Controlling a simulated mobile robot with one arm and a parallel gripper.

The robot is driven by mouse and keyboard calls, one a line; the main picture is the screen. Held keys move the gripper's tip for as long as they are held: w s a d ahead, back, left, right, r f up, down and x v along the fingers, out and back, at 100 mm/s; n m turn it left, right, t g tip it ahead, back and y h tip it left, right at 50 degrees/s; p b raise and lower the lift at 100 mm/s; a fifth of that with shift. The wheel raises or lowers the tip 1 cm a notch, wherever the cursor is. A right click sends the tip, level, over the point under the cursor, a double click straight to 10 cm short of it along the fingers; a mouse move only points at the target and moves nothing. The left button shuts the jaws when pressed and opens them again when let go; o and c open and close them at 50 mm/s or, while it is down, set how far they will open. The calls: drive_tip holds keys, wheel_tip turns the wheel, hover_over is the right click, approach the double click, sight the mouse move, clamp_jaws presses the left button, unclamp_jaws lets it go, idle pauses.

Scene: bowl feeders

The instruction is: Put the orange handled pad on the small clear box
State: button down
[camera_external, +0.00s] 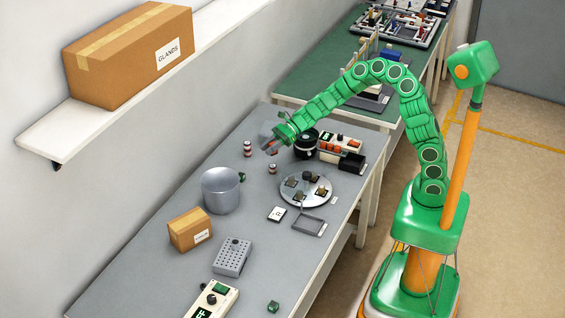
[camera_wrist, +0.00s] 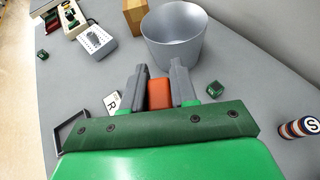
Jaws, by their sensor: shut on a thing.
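My gripper (camera_external: 269,148) is over the far half of the grey table, between the metal bowl and the black round unit. In the wrist view its two grey fingers (camera_wrist: 160,88) are shut on an orange block-like part, the handle of the orange handled pad (camera_wrist: 160,95). The pad's underside is hidden.
A metal bowl (camera_external: 221,191) stands nearby, with small striped cylinders (camera_external: 247,149) close to the gripper. A round plate with dark parts (camera_external: 306,189), a card marked R (camera_external: 277,214) and a shallow grey tray (camera_external: 309,226) lie nearer. A carton (camera_external: 190,230) stands left.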

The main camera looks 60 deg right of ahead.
drive_tip(key=w+d+r+m+t+h, duration=0.1)
drive_tip(key=w+d+m, duration=0.1)
drive_tip(key=d, duration=1.2)
drive_tip(key=w+d+r+m+t+h, duration=0.1)
drive_tip(key=d+r+t, duration=0.1)
drive_tip(key=d, duration=1.3)
hover_over(267, 128)
drive_tip(key=shift+s+f, duration=0.2)
drive_tip(key=shift+f, duration=2.25)
drive_tip(key=shift+s+f, duration=0.15)
drive_tip(key=shift+f, duration=2.25)
drive_tip(key=shift+w, duration=0.1)
drive_tip(key=shift+w+d+f, duration=0.1)
drive_tip(key=shift+w+f, duration=0.05)
drive_tip(key=shift+f, duration=0.05)
drive_tip(key=shift+w+f, duration=0.1)
drive_tip(key=shift+f, duration=1.55)
drive_tip(key=shift+f, duration=0.1)
